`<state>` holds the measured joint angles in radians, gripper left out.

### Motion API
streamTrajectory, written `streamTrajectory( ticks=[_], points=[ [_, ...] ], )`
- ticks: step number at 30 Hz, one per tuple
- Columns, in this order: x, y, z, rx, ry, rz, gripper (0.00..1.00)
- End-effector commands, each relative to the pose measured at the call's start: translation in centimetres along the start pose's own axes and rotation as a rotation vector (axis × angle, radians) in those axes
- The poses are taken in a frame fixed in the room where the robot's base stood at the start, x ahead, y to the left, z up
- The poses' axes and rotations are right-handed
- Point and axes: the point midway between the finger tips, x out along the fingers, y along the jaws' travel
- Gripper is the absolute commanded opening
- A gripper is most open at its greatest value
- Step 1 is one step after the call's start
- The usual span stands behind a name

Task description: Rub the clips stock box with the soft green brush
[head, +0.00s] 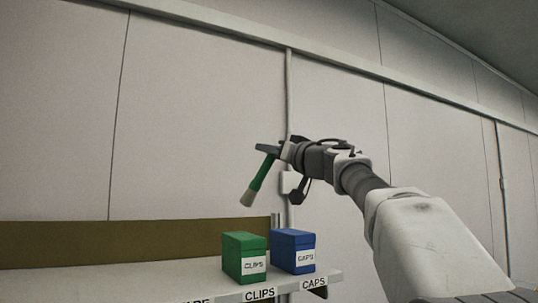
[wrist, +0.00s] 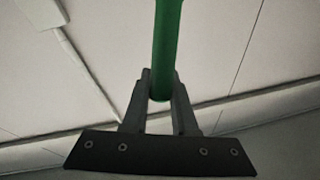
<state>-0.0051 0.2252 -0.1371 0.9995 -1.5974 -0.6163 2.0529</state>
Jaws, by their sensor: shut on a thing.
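The clips stock box (head: 238,257) is a green box with a white CLIPS label, standing on a light shelf (head: 190,284) in the head view. My gripper (head: 268,149) is above the box and shut on the green handle of the soft green brush (head: 261,176). In the wrist view the green handle (wrist: 167,45) sits between the two fingers (wrist: 160,95); the bristles are out of that view.
A blue CAPS box (head: 293,249) stands close to the right of the clips box. The shelf's front edge carries CLIPS and CAPS labels. A brown back strip (head: 130,243) runs behind the shelf. A vertical conduit with a small wall box (head: 289,183) is on the wall behind.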

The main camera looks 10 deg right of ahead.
Motion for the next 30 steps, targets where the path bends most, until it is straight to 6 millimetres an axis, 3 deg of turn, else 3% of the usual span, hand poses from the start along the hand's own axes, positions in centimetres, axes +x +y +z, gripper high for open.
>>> streamTrajectory(
  ticks=[15, 30],
  points=[
    [0.7, -0.6, -2.7, -0.002, 0.001, 0.0, 0.0],
    [0.7, -0.7, -2.9, 0.0, 0.001, 0.0, 0.0]
  ],
)
